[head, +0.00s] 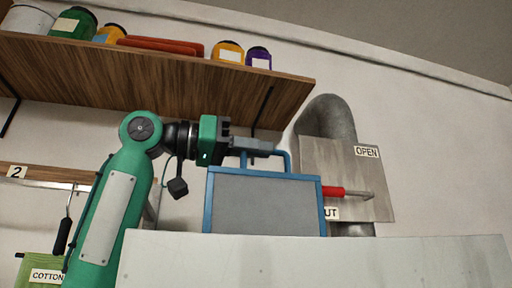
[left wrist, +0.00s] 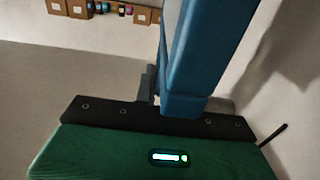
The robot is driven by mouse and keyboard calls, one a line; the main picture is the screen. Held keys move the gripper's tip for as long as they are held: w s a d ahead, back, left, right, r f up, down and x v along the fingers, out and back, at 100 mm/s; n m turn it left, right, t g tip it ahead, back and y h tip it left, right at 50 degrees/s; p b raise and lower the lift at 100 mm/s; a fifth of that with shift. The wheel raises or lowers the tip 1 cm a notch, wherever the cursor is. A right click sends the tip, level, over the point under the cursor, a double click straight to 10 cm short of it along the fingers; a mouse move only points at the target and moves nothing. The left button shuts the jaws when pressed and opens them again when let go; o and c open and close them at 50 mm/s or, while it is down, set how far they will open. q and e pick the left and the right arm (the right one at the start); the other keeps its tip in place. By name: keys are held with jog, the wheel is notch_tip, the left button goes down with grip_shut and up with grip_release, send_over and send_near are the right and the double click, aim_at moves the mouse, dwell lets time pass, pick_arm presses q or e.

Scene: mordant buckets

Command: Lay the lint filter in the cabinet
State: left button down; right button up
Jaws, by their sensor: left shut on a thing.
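The lint filter (head: 265,204) is a grey panel in a blue frame with a blue handle on top. It is upright in the middle of the head view. My left gripper (head: 262,147) comes in from the left and is shut on the filter's handle. A blue part of the filter (left wrist: 198,50) shows in front of the jaws in the left wrist view. A pale grey body (head: 400,262), apparently the cabinet, fills the bottom of the head view. The filter's lower edge meets its top edge in the picture; whether it is inside or behind cannot be told. My right gripper is out of view.
A metal duct (head: 327,118) with a plate (head: 345,185) labelled OPEN and a red-handled lever (head: 335,192) stands close right of the filter. A wooden shelf (head: 150,75) with jars overhangs at upper left. A green COTTON item (head: 38,262) is at lower left.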

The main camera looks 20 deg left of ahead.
aim_at(255, 171)
pick_arm(q)
jog(key=shift+f+b, duration=1.85)
jog(key=shift+f, duration=0.7)
jog(key=c, duration=1.4)
grip_release()
